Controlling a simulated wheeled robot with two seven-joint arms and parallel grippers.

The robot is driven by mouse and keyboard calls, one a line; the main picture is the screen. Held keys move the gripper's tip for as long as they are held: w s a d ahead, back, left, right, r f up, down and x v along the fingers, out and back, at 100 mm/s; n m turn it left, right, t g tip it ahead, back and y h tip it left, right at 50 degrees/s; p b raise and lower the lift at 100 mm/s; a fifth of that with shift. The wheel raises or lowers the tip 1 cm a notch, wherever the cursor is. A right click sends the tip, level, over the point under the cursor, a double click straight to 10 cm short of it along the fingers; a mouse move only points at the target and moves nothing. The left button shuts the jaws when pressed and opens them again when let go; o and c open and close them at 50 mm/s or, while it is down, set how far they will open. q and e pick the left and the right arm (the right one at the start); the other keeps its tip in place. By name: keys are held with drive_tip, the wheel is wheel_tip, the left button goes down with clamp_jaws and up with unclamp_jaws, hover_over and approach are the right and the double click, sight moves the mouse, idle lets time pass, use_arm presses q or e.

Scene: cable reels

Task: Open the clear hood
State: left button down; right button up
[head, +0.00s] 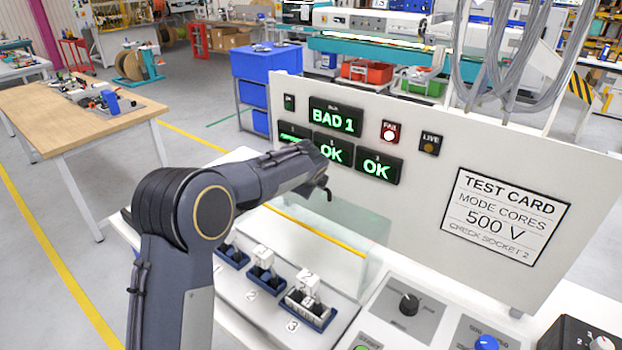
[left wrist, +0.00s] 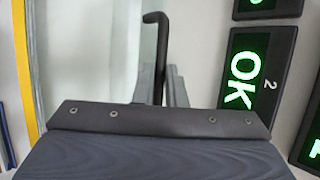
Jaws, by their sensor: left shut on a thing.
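The clear hood (head: 345,222) is a see-through panel at the foot of the upright test panel, behind the row of sockets. My left arm hides part of it, and I cannot tell exactly how far it is tilted. In the left wrist view a pale see-through sheet (left wrist: 85,50) shows at the left. A black bent handle (left wrist: 157,22) stands between the fingers of my left gripper (left wrist: 160,85), which is shut on it. In the head view, my left gripper (head: 320,178) is in front of the displays, with the handle's dark end sticking out below. My right gripper is not in view.
The white test panel (head: 420,200) stands close behind my left gripper, with lit displays (head: 336,117) reading BAD 1 and OK. Numbered sockets (head: 310,298) with plugs sit in front. A knob (head: 409,304) is to their right. Grey cables (head: 500,60) hang at the upper right.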

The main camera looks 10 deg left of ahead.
use_arm(q)
drive_tip(key=shift+w+d+r, duration=0.1)
drive_tip(key=shift+w+r, duration=0.25)
drive_tip(key=shift+r, duration=0.25)
drive_tip(key=c, duration=1.7)
unclamp_jaws()
drive_tip(key=shift+c, duration=0.2)
drive_tip(key=shift+o, duration=1.2)
drive_tip(key=shift+s+f, duration=0.15)
drive_tip(key=v, duration=0.8)
drive_tip(key=shift+f, duration=0.1)
drive_tip(key=shift+s+f, duration=0.1)
